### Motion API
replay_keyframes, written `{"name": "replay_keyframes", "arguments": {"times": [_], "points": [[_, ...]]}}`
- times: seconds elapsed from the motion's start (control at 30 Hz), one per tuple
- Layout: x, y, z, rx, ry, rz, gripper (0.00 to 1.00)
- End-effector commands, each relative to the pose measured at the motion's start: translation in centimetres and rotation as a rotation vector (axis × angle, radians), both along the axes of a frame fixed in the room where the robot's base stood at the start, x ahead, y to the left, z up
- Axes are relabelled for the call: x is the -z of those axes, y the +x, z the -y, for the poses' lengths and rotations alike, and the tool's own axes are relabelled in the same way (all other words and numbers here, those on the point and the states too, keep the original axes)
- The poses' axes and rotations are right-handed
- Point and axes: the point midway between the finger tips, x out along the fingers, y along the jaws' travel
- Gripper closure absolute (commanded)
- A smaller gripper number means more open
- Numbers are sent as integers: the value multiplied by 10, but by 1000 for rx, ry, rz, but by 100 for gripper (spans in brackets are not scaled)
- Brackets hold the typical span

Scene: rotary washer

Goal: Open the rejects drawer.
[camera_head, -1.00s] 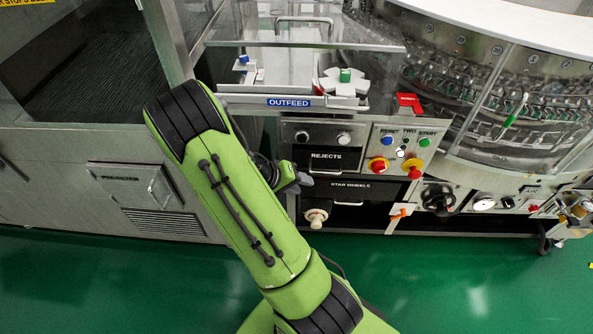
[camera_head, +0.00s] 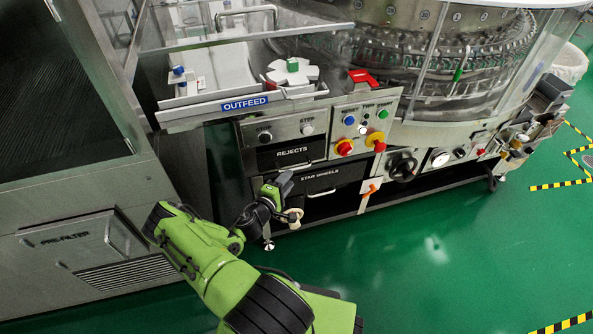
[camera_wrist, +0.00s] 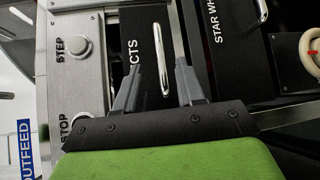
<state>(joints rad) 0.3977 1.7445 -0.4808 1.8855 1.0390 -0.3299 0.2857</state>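The rejects drawer (camera_head: 280,154) has a black front labelled REJECTS, under the STEP and STOP buttons. It looks shut, flush with the cabinet. In the wrist view its front (camera_wrist: 147,35) is turned sideways, and its bright bar handle (camera_wrist: 161,58) shows between my two grey fingers. My gripper (camera_wrist: 158,66) is open, with one finger on each side of the handle in the picture. I cannot tell how far the tips are from it. In the head view my gripper (camera_head: 286,183) is just below the rejects drawer, in front of the star wheels drawer's left part.
The star wheels drawer (camera_head: 340,178) with its own handle lies directly below. A cream round knob (camera_head: 293,218) is close to my gripper. The red-and-yellow button (camera_head: 344,147) and orange switch (camera_head: 370,190) are to the right. Green floor is clear in front.

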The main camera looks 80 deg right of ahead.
Motion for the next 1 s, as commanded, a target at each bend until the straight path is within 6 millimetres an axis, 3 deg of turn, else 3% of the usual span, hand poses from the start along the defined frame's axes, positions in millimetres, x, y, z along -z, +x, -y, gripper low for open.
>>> {"name": "replay_keyframes", "arguments": {"times": [0.1, 0.3, 0.67, 0.9, 1.0], "points": [[7, -9, 29, 4, -4, 4, 62], [12, -18, 66, 3, -1, 2, 62], [11, -20, 76, 0, 1, -1, 62], [11, -20, 76, 1, 1, -1, 97], [12, -20, 76, 1, 1, -1, 100]]}}
